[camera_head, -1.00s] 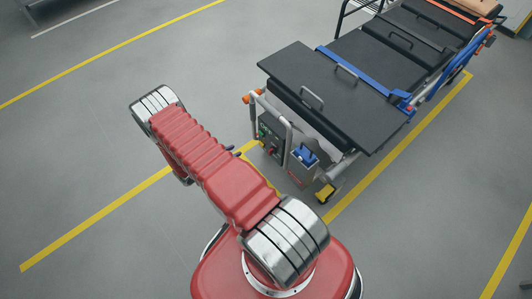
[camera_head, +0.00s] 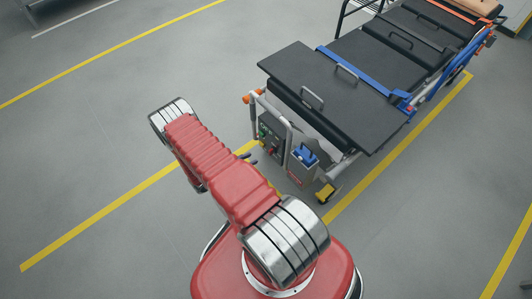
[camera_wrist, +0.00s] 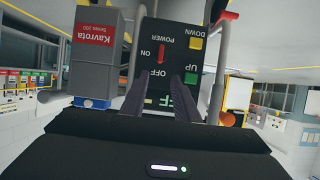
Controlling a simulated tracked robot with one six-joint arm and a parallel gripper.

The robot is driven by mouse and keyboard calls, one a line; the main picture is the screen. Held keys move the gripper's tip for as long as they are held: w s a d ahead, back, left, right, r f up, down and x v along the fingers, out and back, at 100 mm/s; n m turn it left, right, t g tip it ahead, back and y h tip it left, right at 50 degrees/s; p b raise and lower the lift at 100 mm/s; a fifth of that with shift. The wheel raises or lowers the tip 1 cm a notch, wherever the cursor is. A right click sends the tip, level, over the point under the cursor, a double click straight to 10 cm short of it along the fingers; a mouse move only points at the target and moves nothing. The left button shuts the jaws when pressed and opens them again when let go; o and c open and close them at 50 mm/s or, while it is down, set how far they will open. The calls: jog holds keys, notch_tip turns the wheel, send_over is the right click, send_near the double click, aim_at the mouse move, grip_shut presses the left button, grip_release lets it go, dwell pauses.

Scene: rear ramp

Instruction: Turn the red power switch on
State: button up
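The red power switch (camera_wrist: 162,53) shows small on a dark control panel (camera_wrist: 173,25), between upside-down ON and OFF labels in the wrist view. The panel (camera_head: 268,143) is on the near end of the stretcher in the head view. My gripper (camera_wrist: 162,80) points at the panel with its two dark fingers apart and nothing between them. The switch lies beyond the fingertips; I see no contact. In the head view, dark fingertips (camera_head: 249,159) show beside my red arm, left of the panel.
A green UP button (camera_wrist: 191,78) and yellow DOWN button (camera_wrist: 195,43) are beside the switch. A grey Kavrota box (camera_wrist: 93,48) stands left of the panel. Metal frame tubes flank the panel. The stretcher (camera_head: 345,82) extends back right; floor left of it is clear.

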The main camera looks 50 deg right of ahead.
aim_at(271, 152)
jog(key=x, duration=1.1)
jog(key=shift+d, duration=0.25)
jog(key=shift+f, duration=0.1)
jog(key=shift+c, duration=0.4)
grip_shut()
